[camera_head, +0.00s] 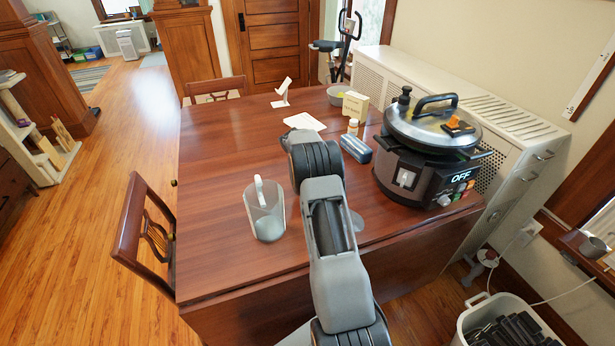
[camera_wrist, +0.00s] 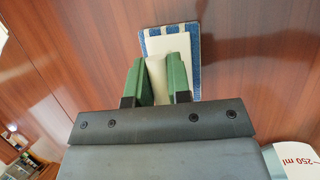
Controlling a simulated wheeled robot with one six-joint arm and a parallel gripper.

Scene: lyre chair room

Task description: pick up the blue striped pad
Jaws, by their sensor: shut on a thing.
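The blue striped pad (camera_wrist: 195,66) shows in the wrist view just beyond my gripper, blue at its edges with pale stripes along the far edge and a cream panel over its middle. My gripper (camera_wrist: 158,82) has green fingers closed on a cream part that appears to belong to the pad. The near part of the pad is hidden by the fingers and gripper body. I cannot tell whether the pad touches the table.
A clear measuring jug (camera_head: 265,212) stands left of my arm. A dark blue case (camera_head: 355,149), a small bottle (camera_head: 352,127) and a large cooker (camera_head: 425,150) stand to the right. A white sheet (camera_head: 305,121) lies beyond.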

